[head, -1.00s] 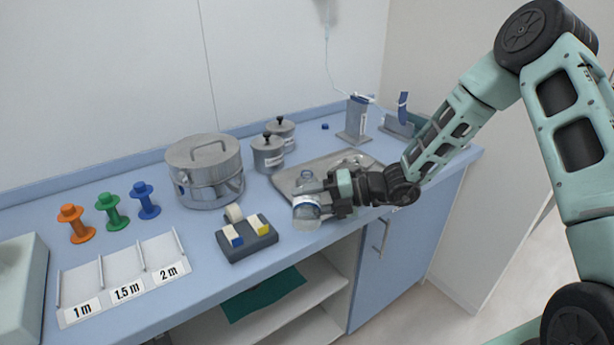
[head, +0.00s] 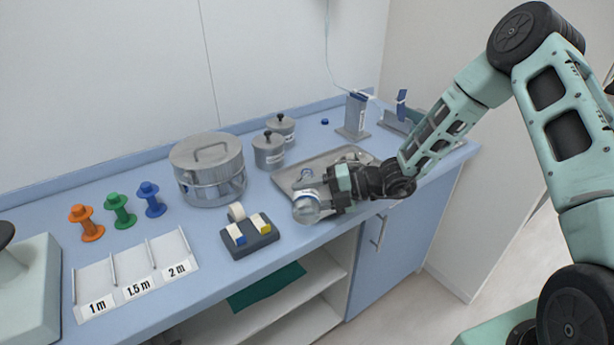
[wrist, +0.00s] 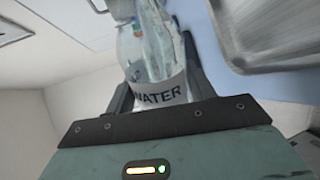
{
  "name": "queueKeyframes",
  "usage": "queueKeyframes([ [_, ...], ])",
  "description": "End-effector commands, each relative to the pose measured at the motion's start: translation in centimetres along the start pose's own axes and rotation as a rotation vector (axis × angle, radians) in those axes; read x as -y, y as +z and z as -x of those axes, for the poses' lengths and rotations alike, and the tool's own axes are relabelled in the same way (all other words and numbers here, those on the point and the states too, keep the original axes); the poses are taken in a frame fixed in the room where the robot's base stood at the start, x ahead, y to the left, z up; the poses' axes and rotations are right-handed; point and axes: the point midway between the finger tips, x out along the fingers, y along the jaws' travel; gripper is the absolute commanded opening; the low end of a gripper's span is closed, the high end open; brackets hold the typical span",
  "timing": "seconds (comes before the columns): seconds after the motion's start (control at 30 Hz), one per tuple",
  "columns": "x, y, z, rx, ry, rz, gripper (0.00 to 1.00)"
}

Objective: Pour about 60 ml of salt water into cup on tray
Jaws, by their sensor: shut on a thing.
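My gripper (head: 322,196) is shut on a clear bottle (head: 306,209) at the front left edge of the tray. The wrist view shows the bottle (wrist: 148,50) between the fingers, with a white label reading "WATER". In the head view its rounded clear end faces the camera, so it looks strongly tilted. The metal tray (head: 288,182) lies on the counter behind and beside my gripper; its rim also shows in the wrist view (wrist: 232,42). A small clear, bluish shape (head: 305,174) shows over the tray; I cannot tell whether it is the cup. My gripper hides part of the tray.
A dark block with blue and yellow pieces (head: 250,238) sits left of the bottle. A grey stand (head: 355,115) is behind the tray.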

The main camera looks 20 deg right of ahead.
Motion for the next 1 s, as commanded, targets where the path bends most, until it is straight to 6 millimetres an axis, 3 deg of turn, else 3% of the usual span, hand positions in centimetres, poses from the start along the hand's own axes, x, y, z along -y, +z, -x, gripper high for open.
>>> queueKeyframes([
  [1.0,-0.5,-1.1,0.0,-0.008,0.002,-0.031,0.25],
])
